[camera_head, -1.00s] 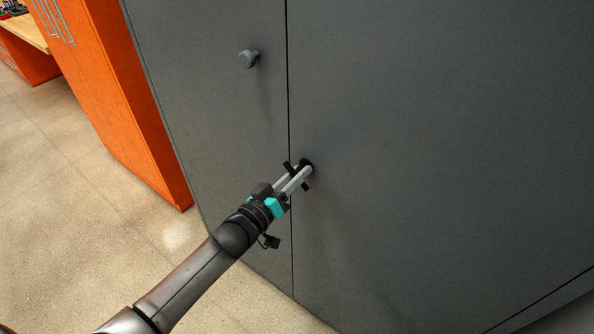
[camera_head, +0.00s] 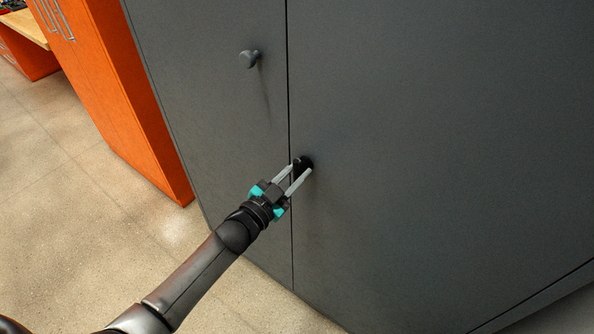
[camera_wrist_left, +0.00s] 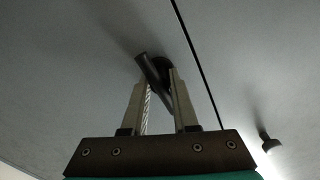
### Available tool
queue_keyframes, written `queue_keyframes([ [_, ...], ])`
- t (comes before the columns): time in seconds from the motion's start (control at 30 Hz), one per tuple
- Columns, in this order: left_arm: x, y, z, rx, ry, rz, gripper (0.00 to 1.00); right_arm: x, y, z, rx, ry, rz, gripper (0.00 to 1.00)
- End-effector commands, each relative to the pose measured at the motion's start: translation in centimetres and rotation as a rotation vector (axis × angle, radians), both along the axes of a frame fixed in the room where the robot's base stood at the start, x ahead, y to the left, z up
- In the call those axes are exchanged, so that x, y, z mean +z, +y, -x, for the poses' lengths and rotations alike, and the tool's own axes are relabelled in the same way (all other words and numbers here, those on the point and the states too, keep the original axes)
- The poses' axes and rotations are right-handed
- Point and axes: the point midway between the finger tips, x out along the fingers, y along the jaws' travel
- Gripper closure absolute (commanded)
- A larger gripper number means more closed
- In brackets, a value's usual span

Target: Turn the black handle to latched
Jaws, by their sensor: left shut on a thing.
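The black handle (camera_head: 304,162) is on the dark grey cabinet door, just right of the vertical seam between two doors. My left gripper (camera_head: 299,172) reaches it from the lower left, its two pale fingers on either side of the handle. In the left wrist view the handle (camera_wrist_left: 152,72) is a dark bar on a round base, slanting between the fingertips of the left gripper (camera_wrist_left: 160,88), which is shut on it. In the head view the fingers partly hide the bar, so its exact angle there is hard to tell. My right gripper is not in view.
A grey round knob (camera_head: 249,59) sticks out of the left door above the handle; it also shows in the left wrist view (camera_wrist_left: 268,143). An orange cabinet (camera_head: 124,100) stands at the left. The concrete floor (camera_head: 90,220) in front is clear.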

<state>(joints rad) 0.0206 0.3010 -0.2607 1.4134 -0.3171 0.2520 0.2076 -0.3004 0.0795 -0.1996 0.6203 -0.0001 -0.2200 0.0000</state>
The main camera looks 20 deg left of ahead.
Motion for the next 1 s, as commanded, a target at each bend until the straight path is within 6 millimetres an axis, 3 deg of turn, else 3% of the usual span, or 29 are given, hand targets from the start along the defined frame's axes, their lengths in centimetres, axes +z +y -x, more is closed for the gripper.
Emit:
queue_keyframes([
  [0.4,0.04,0.04,-0.01,0.0,-0.066,-0.179,1.0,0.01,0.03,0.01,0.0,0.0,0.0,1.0],
  [0.93,0.0,0.05,0.0,-0.001,-0.075,-0.207,1.0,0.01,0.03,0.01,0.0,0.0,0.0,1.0],
  [0.97,-0.01,0.05,0.0,-0.001,-0.075,-0.207,0.65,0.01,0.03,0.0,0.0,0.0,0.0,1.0],
  [1.0,-0.01,0.05,0.0,-0.001,-0.073,-0.206,0.61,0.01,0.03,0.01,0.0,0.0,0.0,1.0],
])
